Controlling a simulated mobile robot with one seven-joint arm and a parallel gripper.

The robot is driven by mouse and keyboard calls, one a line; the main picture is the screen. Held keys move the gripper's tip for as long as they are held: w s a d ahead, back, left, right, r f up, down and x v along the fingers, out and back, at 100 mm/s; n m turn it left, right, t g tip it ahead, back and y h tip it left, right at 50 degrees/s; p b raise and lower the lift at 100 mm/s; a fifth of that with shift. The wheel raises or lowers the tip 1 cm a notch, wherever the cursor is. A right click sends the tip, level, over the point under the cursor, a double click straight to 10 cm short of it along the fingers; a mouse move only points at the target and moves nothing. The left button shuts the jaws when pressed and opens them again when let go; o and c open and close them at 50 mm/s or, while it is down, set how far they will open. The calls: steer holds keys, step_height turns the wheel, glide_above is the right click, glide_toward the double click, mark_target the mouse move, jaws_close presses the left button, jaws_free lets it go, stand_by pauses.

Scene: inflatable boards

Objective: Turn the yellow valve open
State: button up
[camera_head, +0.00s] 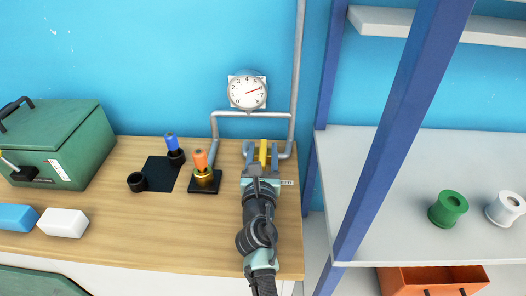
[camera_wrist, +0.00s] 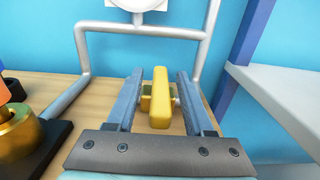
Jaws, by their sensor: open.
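The yellow valve handle (camera_head: 263,152) sits on the grey pipework at the back right of the wooden bench. In the wrist view the yellow valve (camera_wrist: 161,97) is a bar pointing toward me, with a yellow body behind it. My gripper (camera_head: 261,155) is open, with one finger on each side of the handle; the wrist view shows the two fingers (camera_wrist: 160,85) with a gap beside the bar on both sides. The round white gauge (camera_head: 247,92) hangs on the wall above, its needle pointing right and slightly up.
Left of my gripper stands a black base with a brass fitting and orange top (camera_head: 203,173). A blue-topped piece (camera_head: 173,148) and a green toolbox (camera_head: 55,145) are farther left. A blue post (camera_head: 400,130) and grey shelf (camera_head: 400,180) stand to the right.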

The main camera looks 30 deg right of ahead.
steer(key=shift+w+d, duration=0.15)
steer(key=shift+w, duration=0.05)
jaws_close()
stand_by(1.4)
